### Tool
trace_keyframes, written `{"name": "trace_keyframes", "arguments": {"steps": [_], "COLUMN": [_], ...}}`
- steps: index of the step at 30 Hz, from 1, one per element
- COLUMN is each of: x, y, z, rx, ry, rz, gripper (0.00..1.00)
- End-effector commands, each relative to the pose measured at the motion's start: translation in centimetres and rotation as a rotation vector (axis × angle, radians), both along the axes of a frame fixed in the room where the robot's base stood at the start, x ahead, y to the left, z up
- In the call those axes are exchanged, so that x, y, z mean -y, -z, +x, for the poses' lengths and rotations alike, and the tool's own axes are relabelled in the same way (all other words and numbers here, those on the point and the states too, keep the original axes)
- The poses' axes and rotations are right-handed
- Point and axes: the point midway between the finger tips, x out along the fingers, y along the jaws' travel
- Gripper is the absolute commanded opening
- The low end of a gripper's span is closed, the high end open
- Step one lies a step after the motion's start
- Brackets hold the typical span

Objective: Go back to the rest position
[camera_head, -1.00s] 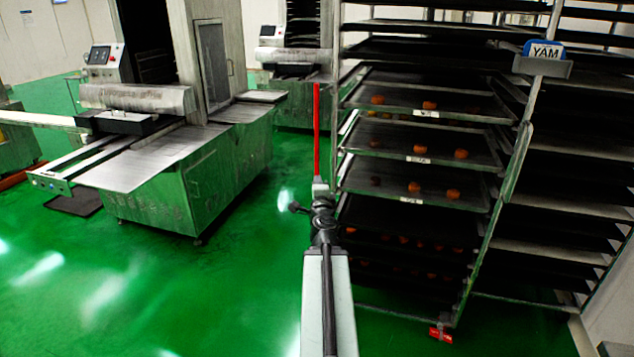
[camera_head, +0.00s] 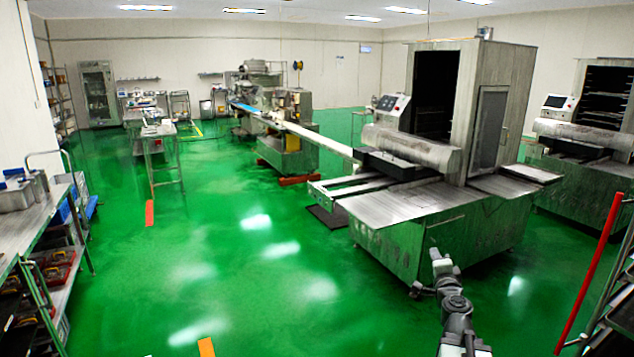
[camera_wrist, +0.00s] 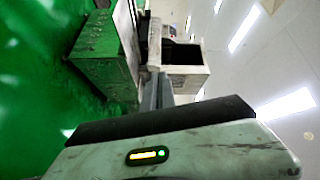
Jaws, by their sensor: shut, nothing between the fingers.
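My gripper (camera_head: 440,262) shows at the end of my arm in the lower right of the head view, small and in front of the near machine's metal side. In the wrist view its narrow grey fingers (camera_wrist: 157,92) are together, with nothing seen between them. My pale wrist housing covers the bottom of that view.
The encrusting machine (camera_head: 385,225) stands close ahead on the right. A red post (camera_head: 590,275) rises at the right edge. A metal shelf unit (camera_head: 30,230) lines the left side. A long table (camera_head: 155,132) is farther back. Green floor (camera_head: 240,240) is open between them.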

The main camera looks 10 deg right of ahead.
Motion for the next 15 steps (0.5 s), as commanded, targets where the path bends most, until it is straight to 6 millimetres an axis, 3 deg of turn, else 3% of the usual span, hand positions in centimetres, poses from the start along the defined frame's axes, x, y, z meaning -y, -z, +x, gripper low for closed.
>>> {"name": "trace_keyframes", "arguments": {"steps": [1,3,8,9,12,14,15], "x": [-4.5,-10.5,-24.5,-27.8,-35.5,-38.7,-39.6], "y": [-0.6,-0.4,1.8,2.8,6.4,9.4,11.7], "z": [1.7,3.3,4.4,3.9,1.4,-1.4,-3.8], "rx": [-0.029,-0.077,-0.221,-0.270,-0.434,-0.580,-0.707], "ry": [-0.091,-0.221,-0.546,-0.634,-0.866,-1.009,-1.096], "rz": [-0.048,-0.124,-0.323,-0.380,-0.544,-0.659,-0.739], "gripper": [0.00,0.00,0.00,0.00,0.00,0.00,0.00]}}
